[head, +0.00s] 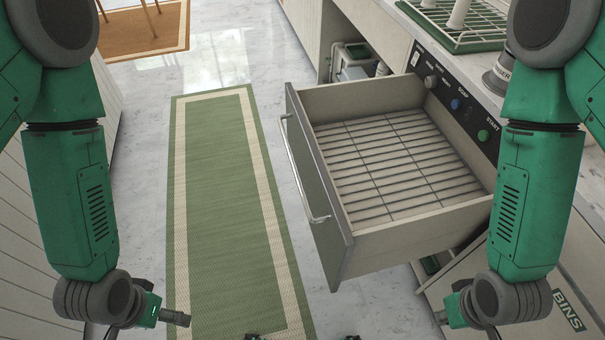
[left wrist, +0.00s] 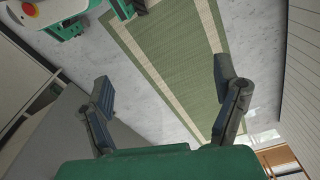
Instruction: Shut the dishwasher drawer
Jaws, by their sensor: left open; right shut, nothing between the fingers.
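The dishwasher drawer (head: 398,235) is pulled far out in the head view, with a grey front, a bar handle (head: 300,168) and an empty wire rack (head: 390,160) inside. My left gripper (head: 145,324) is low at the left, apart from the drawer front, with the mat between them. Its two fingers are spread and empty in the left wrist view (left wrist: 163,80). A grey panel at the lower left there may be the drawer front. My right gripper (head: 448,318) is low at the right of the drawer, shut and partly hidden by its wrist.
A green mat (head: 225,200) runs along the clear floor left of the drawer. The control panel (head: 455,100) with several buttons is above the drawer. A green drying rack (head: 465,25) stands on the counter. A BINS panel (head: 565,300) is at the lower right.

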